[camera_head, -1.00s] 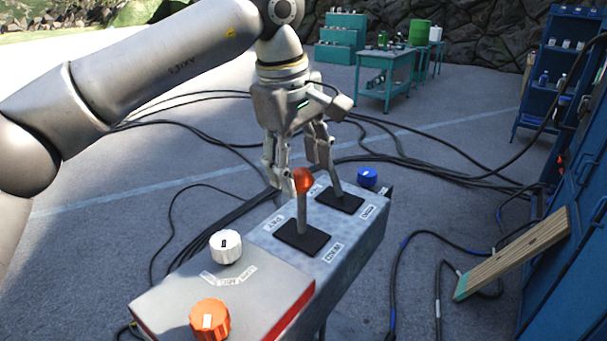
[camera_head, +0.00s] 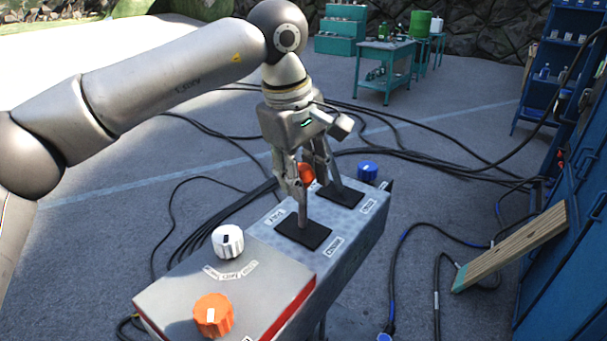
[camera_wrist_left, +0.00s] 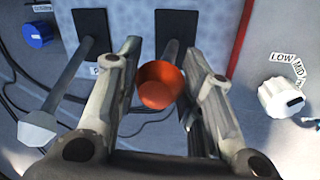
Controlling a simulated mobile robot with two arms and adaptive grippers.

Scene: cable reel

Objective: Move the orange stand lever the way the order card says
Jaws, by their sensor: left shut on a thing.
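The orange stand lever has a round orange knob (camera_head: 306,174) on a grey stalk that rises from a black plate (camera_head: 303,231) on the grey console. In the left wrist view the orange knob (camera_wrist_left: 161,85) sits between the two fingers. My left gripper (camera_head: 307,177) comes down from above and is shut on this knob, partly hiding it in the head view. A second lever with a grey knob (camera_wrist_left: 38,128) stands beside it, outside the fingers. Labels lie near both black plates, too small to read surely. I see no order card. My right gripper is not in view.
The console also bears a blue knob (camera_head: 368,171), a white knob (camera_head: 228,241) and an orange rotary knob (camera_head: 212,314). Cables lie on the floor around it. A wooden plank (camera_head: 515,246) leans by the blue cabinet at the right. A teal table (camera_head: 384,60) stands far behind.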

